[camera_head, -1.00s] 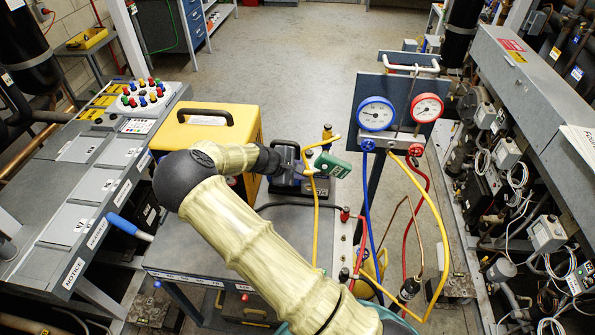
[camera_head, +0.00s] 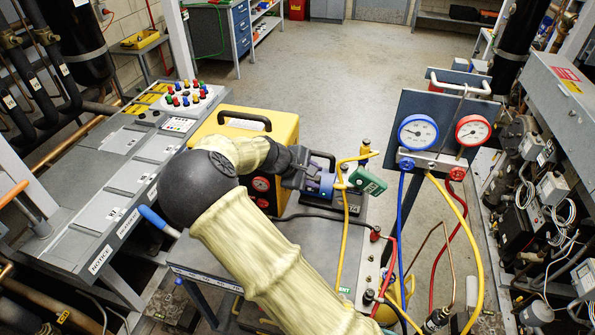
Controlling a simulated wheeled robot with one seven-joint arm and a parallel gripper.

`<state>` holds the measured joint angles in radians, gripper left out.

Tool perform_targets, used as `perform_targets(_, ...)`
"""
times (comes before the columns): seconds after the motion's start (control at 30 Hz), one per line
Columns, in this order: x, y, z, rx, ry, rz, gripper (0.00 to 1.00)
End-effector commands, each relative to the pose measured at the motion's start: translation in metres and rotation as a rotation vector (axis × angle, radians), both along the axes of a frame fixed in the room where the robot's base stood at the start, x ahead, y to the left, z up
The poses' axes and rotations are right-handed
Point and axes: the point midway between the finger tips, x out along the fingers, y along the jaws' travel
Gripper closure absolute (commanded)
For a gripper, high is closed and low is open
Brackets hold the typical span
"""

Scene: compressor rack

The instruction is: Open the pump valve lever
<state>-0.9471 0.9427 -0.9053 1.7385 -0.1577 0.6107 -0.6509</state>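A small blue and dark pump (camera_head: 321,184) stands on the grey cart top, with a dark carrying handle and a yellow hose beside it. A green block (camera_head: 367,181) is at its right side. I cannot make out a separate valve lever on the pump; my arm and the pump's dark parts crowd that spot. My gripper (camera_head: 297,168) is at the pump's left side, dark against dark. Its fingers are not clear, so I cannot tell if they touch anything or are open.
A yellow case (camera_head: 248,122) stands just behind my arm. A blue-handled lever (camera_head: 157,221) sticks out at the cart's left. A gauge panel (camera_head: 440,115) with blue, red and yellow hoses stands right of the pump. Grey consoles (camera_head: 95,190) line the left; floor behind is clear.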

Motion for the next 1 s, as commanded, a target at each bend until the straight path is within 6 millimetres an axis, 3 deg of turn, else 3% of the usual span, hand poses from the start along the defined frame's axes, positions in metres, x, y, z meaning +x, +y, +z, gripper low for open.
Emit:
perform_targets(0.33,-0.019,0.042,0.044,0.002,-0.001,0.003,0.63)
perform_targets(0.73,-0.022,0.047,0.052,0.0,0.001,0.001,0.63)
perform_targets(0.9,-0.025,0.039,0.049,0.028,0.004,-0.027,0.96)
perform_targets(1.0,-0.035,0.021,0.04,0.096,0.01,-0.087,1.0)
